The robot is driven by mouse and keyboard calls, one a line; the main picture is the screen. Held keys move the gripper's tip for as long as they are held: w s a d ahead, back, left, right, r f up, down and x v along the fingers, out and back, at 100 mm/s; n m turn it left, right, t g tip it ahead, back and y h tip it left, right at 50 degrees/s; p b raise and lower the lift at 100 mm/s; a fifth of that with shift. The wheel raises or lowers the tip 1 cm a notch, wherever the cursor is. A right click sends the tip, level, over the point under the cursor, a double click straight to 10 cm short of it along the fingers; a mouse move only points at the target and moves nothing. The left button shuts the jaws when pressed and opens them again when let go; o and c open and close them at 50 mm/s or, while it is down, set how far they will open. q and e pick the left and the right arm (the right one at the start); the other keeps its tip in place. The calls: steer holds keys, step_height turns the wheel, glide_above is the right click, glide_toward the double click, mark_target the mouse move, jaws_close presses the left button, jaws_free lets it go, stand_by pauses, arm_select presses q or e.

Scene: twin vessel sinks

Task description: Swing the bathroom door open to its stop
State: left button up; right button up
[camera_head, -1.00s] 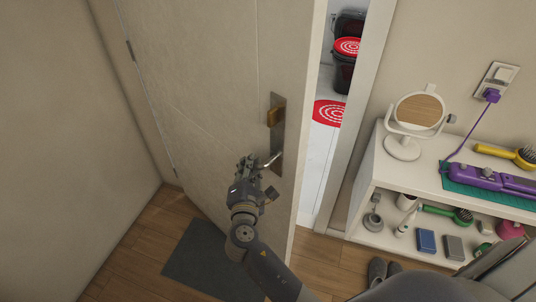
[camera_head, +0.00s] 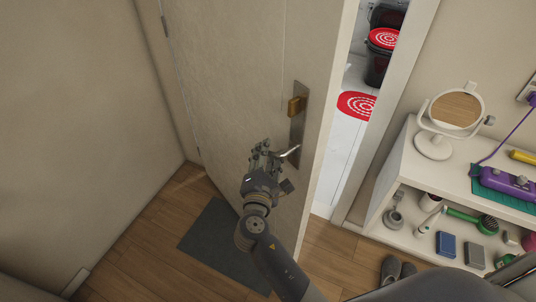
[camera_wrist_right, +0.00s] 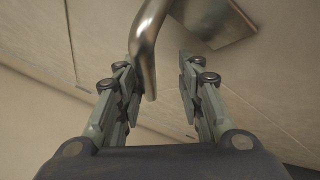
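The bathroom door (camera_head: 240,80) stands ajar, with a narrow gap along its right edge; its hinges are on the left. A metal plate holds a bent lever handle (camera_head: 288,153), with a brass-coloured piece (camera_head: 295,106) above it. My right gripper (camera_head: 265,150) is at the lever, in front of the door. In the right wrist view, the open fingers (camera_wrist_right: 158,82) are apart with the lever (camera_wrist_right: 149,45) reaching between them, close to the left finger. Whether it touches is unclear. My left gripper is not in view.
A dark mat (camera_head: 225,248) lies on the wooden floor in front of the door. A white shelf (camera_head: 410,160) with a mirror (camera_head: 455,110), a purple appliance (camera_head: 505,182) and several small items stands at right. Dark slippers (camera_head: 397,270) lie below it. A beige wall (camera_head: 80,120) bounds the left.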

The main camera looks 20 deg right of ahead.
steer(key=v, duration=1.1)
steer(key=shift+s+a, duration=0.15)
steer(key=shift+s, duration=0.25)
steer(key=shift+f, duration=0.1)
